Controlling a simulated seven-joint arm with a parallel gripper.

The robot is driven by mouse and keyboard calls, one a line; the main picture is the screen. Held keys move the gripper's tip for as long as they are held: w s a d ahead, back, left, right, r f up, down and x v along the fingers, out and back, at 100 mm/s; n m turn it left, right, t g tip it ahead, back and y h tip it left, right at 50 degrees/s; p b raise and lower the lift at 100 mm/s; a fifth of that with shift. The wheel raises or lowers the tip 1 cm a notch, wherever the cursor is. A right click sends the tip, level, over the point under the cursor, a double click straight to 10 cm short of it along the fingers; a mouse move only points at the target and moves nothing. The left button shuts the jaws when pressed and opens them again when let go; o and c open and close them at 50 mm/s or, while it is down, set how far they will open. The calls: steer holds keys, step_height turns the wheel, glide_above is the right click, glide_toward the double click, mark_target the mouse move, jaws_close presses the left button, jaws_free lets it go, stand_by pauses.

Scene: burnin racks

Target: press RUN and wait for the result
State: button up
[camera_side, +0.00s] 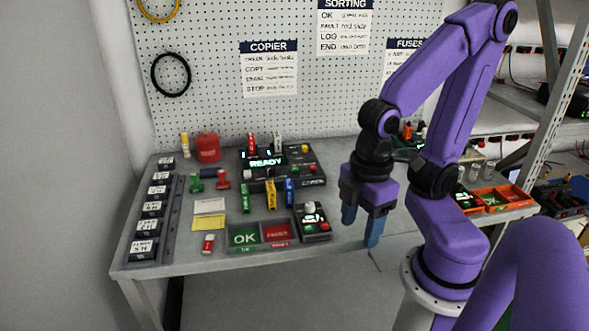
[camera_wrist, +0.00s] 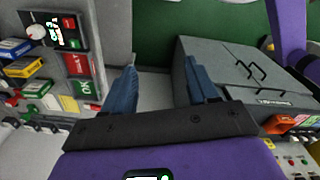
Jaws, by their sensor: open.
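A small dark tester box (camera_side: 325,236) stands at the table's front, with a small lit screen, a white knob and red and green buttons. It also shows at the upper left of the wrist view (camera_wrist: 80,47). A larger dark copier (camera_side: 307,158) behind it has a green display reading READY. No RUN label is legible on either. My gripper (camera_side: 362,224) is open and empty, with blue fingers pointing down, to the right of the tester box and apart from it. In the wrist view my gripper (camera_wrist: 160,70) has nothing between its fingers.
A green OK bin (camera_side: 244,238) and a red bin (camera_side: 277,234) sit left of the tester box. Coloured sticks (camera_side: 270,193) stand behind them. A labelled rack (camera_side: 150,210) lines the left edge. Orange trays (camera_side: 500,197) are at right. The table's front right is clear.

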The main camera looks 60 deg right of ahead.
jaws_close()
stand_by(1.5)
